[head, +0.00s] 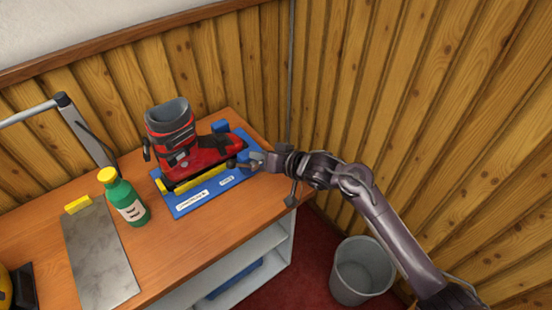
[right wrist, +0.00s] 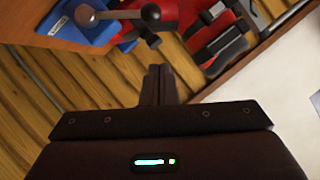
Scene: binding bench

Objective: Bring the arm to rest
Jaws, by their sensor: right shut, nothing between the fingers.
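My right arm reaches in from the lower right in the head view. Its gripper (head: 257,160) is over the right end of the bench, close to the toe of a red and black ski boot with a binding (head: 187,150). In the right wrist view the two fingers (right wrist: 158,84) are together with nothing between them. Above them show a lever with a round grey knob (right wrist: 151,14) and part of the red boot (right wrist: 215,38). I cannot tell whether the gripper touches the lever or boot. My left gripper is not in view.
The boot stands on a blue board (head: 205,197) on the wooden bench (head: 165,243). A green bottle (head: 127,203) and a grey metal plate (head: 98,262) are to its left. A grey bin (head: 361,271) stands on the floor below my right arm. Wood-panelled walls close the back and right.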

